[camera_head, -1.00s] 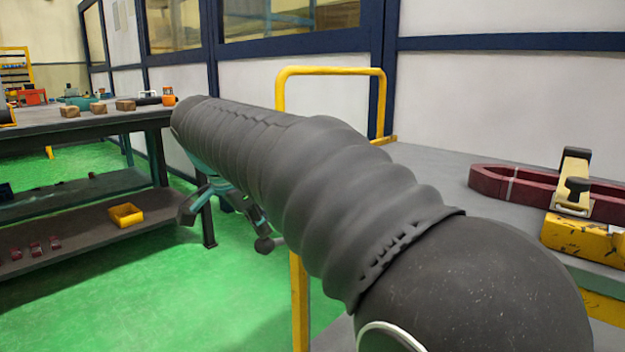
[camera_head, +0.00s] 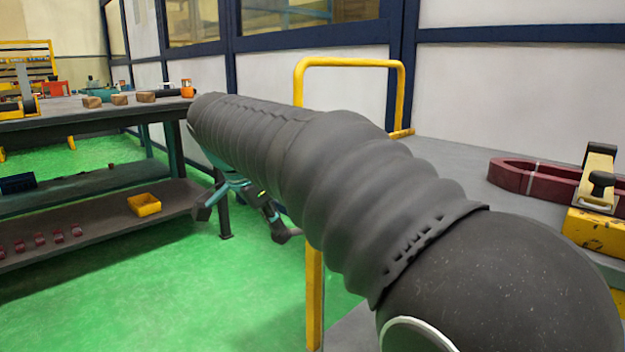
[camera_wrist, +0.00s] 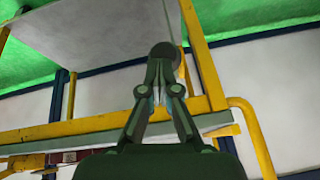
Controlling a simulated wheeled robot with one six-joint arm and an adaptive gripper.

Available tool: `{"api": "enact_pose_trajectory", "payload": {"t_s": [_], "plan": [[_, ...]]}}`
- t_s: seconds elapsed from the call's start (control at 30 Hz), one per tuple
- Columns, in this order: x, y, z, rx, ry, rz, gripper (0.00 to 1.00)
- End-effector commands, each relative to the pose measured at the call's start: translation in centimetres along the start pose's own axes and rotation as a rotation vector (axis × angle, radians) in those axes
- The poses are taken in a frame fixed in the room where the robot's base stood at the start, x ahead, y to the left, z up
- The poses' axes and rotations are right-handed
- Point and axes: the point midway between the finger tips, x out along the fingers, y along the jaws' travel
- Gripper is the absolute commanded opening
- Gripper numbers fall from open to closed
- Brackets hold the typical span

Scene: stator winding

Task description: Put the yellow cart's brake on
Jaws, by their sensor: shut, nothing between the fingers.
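The yellow cart's tall tube handle (camera_head: 402,95) stands beyond my arm in the head view, with its post (camera_head: 314,290) running down behind the sleeve. Its grey deck (camera_head: 440,160) spreads to the right. In the wrist view, which has the floor at the top, yellow frame bars (camera_wrist: 70,128) and a pale grey panel (camera_wrist: 110,35) show around my gripper (camera_wrist: 163,52). My gripper's fingers meet at their tips, empty, in front of the frame; contact with it cannot be told. I cannot make out the brake in either view.
A dark red oval ring (camera_head: 530,178) and a yellow block with a cream clamp (camera_head: 598,228) lie on the deck. A workbench (camera_head: 60,122) with a lower shelf (camera_head: 100,230) and yellow bin (camera_head: 144,204) stands left. Green floor (camera_head: 180,300) is clear between.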

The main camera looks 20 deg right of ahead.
Motion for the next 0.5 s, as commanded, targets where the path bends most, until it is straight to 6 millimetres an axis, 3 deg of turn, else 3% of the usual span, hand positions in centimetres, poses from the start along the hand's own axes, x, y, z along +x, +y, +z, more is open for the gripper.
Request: {"api": "enact_pose_trajectory", "payload": {"t_s": [0.27, 0.3, 0.5], "plan": [[-4.0, 0.1, -2.6, 0.004, 0.002, -0.003, 0.00], [-4.3, 0.2, -1.5, -0.002, 0.001, -0.005, 0.00], [-7.5, 0.8, 1.3, -0.002, 0.003, -0.006, 0.00]]}}
